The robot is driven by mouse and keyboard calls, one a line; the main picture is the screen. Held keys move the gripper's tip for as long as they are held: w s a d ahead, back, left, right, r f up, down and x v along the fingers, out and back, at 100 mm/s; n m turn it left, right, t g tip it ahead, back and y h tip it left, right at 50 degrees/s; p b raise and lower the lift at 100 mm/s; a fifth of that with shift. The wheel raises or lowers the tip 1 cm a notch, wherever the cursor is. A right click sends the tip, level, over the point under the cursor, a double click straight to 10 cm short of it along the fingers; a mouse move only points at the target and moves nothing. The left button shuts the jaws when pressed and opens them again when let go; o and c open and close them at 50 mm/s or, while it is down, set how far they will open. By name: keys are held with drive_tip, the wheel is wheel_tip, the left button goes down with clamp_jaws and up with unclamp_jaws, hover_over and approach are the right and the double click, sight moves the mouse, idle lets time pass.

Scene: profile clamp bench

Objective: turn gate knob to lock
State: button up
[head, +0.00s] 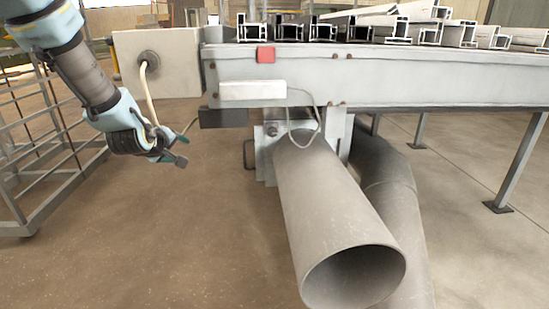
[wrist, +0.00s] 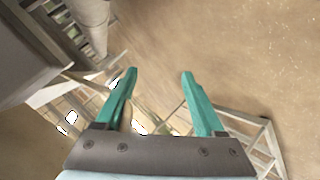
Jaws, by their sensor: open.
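A small dark round knob (head: 272,131) sits on the grey gate plate at the top of the large grey duct (head: 330,205), under the bench, in the head view. It is small there, and I cannot tell its turn position. A dark U-shaped handle (head: 249,154) sticks out left of the plate. My gripper (head: 181,151) is left of the knob and handle, apart from both, in free air. In the wrist view my gripper (wrist: 160,73) is open, with nothing between its two green fingers. I cannot make out the knob in the wrist view.
The bench (head: 400,80) carries several metal profiles above the duct. A white box (head: 252,90) with a looping cable is on its front, below a red square (head: 265,55). A wire cage cart (head: 45,150) stands at left. The floor (head: 170,240) below my gripper is clear.

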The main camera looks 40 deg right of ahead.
drive_tip(key=s+d+f+n+h+b, duration=0.1)
drive_tip(key=d+f+b, duration=0.1)
drive_tip(key=d, duration=0.3)
drive_tip(key=s+d+f+h+b, duration=0.2)
drive_tip(key=d+f, duration=0.1)
drive_tip(key=d, duration=0.1)
drive_tip(key=n+h, duration=0.3)
drive_tip(key=h, duration=0.1)
approach(274, 134)
drive_tip(key=x, duration=1)
drive_tip(key=shift+w+d+r, duration=0.1)
drive_tip(key=shift+w+d, duration=0.05)
clamp_jaws()
